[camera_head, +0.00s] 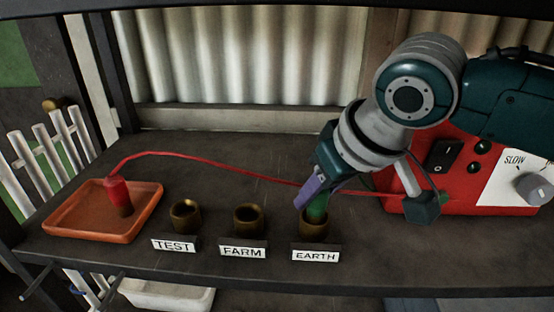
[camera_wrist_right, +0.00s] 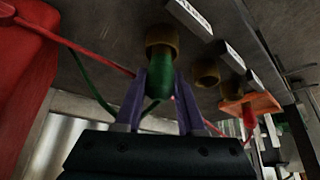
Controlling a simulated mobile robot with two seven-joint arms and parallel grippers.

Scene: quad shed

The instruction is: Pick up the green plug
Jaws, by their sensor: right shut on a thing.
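The green plug (camera_head: 317,209) stands in the brass socket (camera_head: 313,229) behind the EARTH label (camera_head: 316,256). My right gripper (camera_head: 308,200) reaches down over it with purple fingers. In the right wrist view, the fingers of my right gripper (camera_wrist_right: 160,92) are closed on both sides of the green plug (camera_wrist_right: 158,90), whose tip is at the brass socket (camera_wrist_right: 161,40). How deep the plug sits is hidden. My left gripper is not in view.
The red plug (camera_head: 118,193) stands in an orange tray (camera_head: 146,231) at the left, with its red cable (camera_head: 210,163) running to the red box (camera_head: 460,205). The TEST socket (camera_head: 186,215) and FARM socket (camera_head: 249,217) look empty. A corrugated wall (camera_head: 230,55) is behind the bench.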

